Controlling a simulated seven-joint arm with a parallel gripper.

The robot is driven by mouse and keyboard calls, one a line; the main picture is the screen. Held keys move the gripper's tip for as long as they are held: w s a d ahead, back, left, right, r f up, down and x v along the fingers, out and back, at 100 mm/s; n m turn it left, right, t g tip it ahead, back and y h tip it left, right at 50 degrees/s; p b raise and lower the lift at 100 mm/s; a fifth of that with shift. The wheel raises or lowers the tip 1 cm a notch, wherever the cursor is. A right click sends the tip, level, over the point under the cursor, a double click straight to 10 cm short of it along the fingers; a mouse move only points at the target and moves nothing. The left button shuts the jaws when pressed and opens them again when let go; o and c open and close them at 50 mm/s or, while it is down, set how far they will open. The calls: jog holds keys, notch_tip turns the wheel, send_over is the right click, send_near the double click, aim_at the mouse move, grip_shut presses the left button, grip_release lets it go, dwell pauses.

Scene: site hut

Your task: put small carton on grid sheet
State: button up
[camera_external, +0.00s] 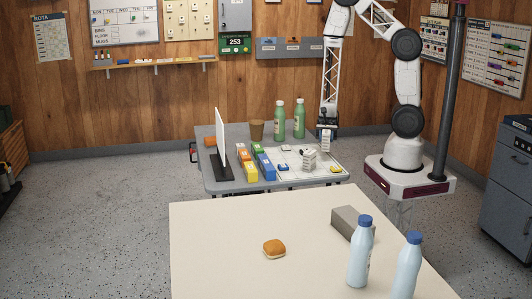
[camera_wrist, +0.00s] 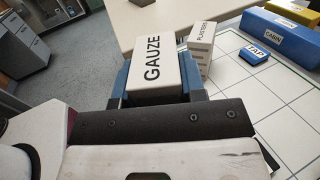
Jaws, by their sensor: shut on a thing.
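My gripper (camera_external: 326,133) is shut on a white carton marked GAUZE (camera_wrist: 152,66). The blue fingers flank the carton in the wrist view. In the external view this carton (camera_external: 325,145) hangs below the fingers, over the right back part of the grid sheet. I cannot tell whether its underside touches the sheet. The grid sheet (camera_external: 336,169) is white with thin dark lines and lies on the grey table; it also shows in the wrist view (camera_wrist: 272,98). A second white carton, marked PLASTERS (camera_wrist: 201,45), stands upright on the sheet (camera_external: 309,159), close to the held one.
Blue, orange and yellow blocks (camera_external: 265,168) line the sheet's left side. A small blue TAP tile (camera_wrist: 258,54) lies on the sheet. Green bottles (camera_external: 279,120) and a brown cup (camera_external: 257,130) stand behind. A white panel (camera_external: 221,137) stands left.

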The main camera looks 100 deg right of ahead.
jog(key=shift+w, duration=0.1)
jog(key=w, duration=0.5)
jog(key=w+d+f, duration=0.1)
jog(key=w, duration=0.9)
jog(key=shift+w+d+f, duration=0.15)
jog(key=shift+w+f, duration=0.1)
jog(key=shift+w, duration=0.15)
jog(key=shift+f, duration=1.75)
jog(key=shift+f, duration=0.15)
jog(key=o, duration=0.9)
jog(key=shift+d+r, duration=0.1)
jog(key=shift+r, duration=0.1)
